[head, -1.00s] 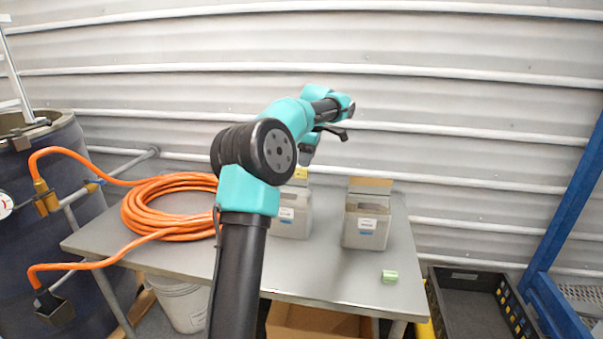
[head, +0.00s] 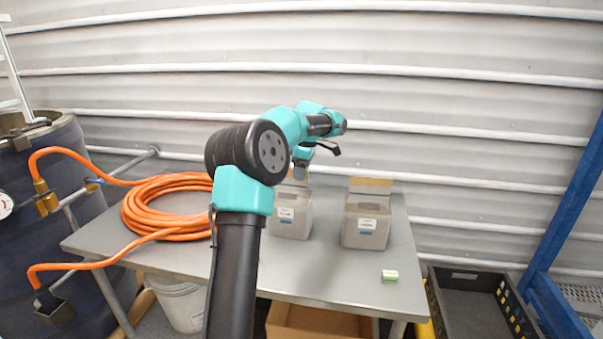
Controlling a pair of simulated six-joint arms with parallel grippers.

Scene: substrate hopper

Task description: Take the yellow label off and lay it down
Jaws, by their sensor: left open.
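Two grey boxes with tan upright flaps stand on the grey table (head: 335,270). The left box (head: 288,222) and the right box (head: 366,228) each carry a white label on the front. My left gripper (head: 299,174) is open and points down at the top of the left box, in front of its flap. No yellow label shows now; the gripper covers the place at the left box's flap where yellow showed earlier. I cannot tell whether the fingers touch anything. My right gripper is not in view.
A coiled orange hose (head: 165,206) lies on the table's left side, beside a dark drum (head: 60,220). A black crate (head: 472,310) stands right of the table. The front middle of the table is clear.

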